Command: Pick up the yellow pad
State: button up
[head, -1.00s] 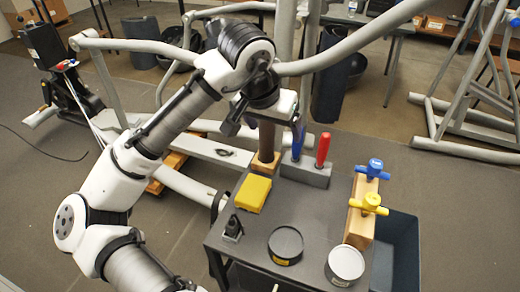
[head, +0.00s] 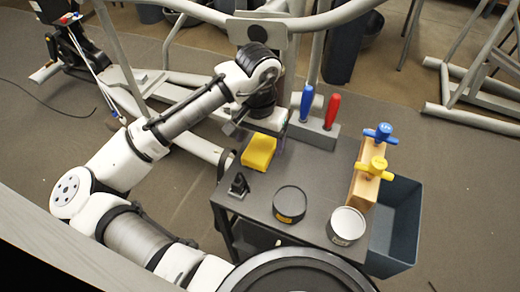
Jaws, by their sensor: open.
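The yellow pad (head: 259,151) lies on the dark top of a small cart (head: 312,181), near its far left edge. My gripper (head: 258,132) hangs just behind and above the pad, pointing down. Its jaws are open, with one finger showing at the left of the pad's far end and one at the right. I cannot tell whether the fingers touch the pad. Nothing shows held between them.
A grey holder (head: 318,133) with blue and red handles stands close right of my gripper. A small black piece (head: 238,186), two round tins (head: 290,204) (head: 346,226) and a wooden block (head: 364,187) with blue and yellow knobs share the top. A grey bin (head: 400,230) hangs at right.

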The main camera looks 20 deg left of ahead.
aim_at(260, 148)
notch_tip(260, 148, down, 3)
jog(key=shift+d+f, duration=0.1)
jog(key=shift+d, duration=0.05)
jog(key=shift+c, duration=0.2)
jog(key=c, duration=1)
notch_tip(260, 148, up, 20)
